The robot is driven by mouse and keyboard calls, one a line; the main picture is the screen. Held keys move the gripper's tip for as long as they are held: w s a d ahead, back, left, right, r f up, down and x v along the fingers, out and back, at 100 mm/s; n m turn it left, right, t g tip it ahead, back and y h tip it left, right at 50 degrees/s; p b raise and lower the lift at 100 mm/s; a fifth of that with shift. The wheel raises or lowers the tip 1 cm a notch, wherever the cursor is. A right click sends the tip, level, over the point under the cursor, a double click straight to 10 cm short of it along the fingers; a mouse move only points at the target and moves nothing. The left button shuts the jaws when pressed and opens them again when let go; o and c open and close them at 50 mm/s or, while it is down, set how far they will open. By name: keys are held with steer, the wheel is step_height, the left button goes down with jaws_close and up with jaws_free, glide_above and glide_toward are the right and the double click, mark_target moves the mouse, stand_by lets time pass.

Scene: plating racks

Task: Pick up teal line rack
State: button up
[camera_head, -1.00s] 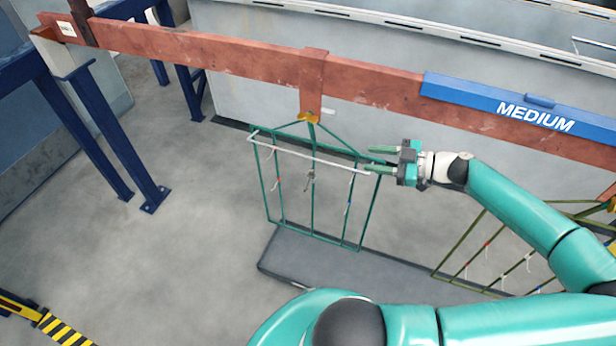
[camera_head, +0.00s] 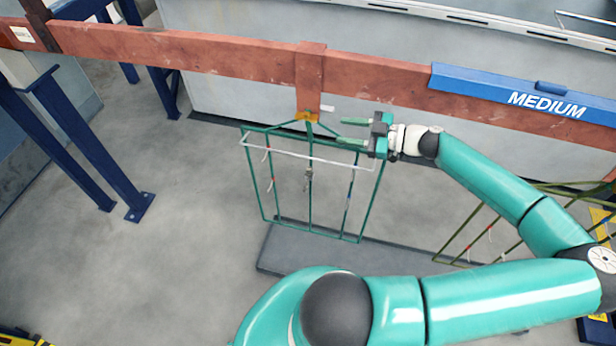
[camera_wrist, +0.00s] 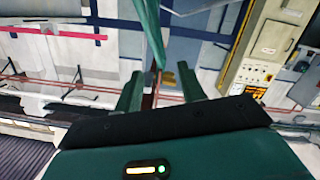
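The teal line rack (camera_head: 310,168) hangs upright from the copper-red bar, by an orange hook (camera_head: 307,116) at its top. It is a thin teal frame with a white rod across its upper part and small clips on its wires. My gripper (camera_head: 339,131) is open beside the upper right of the rack, its two teal fingers pointing left. In the wrist view, my gripper (camera_wrist: 160,72) shows its fingers apart, with a teal bar (camera_wrist: 150,30) ahead of them. I cannot tell whether the fingers touch the rack.
The copper-red bar (camera_head: 190,52) runs across the back, with a blue MEDIUM sign (camera_head: 535,95) on its right part. An olive rack (camera_head: 490,225) hangs at the right. A dark grey slab (camera_head: 300,255) lies below. Blue posts (camera_head: 90,160) stand left; the floor between is clear.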

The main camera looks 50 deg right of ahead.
steer(key=x, duration=0.9)
steer(key=shift+a, duration=0.15)
steer(key=shift+w+f, duration=0.1)
steer(key=shift+w, duration=0.05)
steer(key=shift+c, duration=0.4)
jaws_close()
stand_by(0.6)
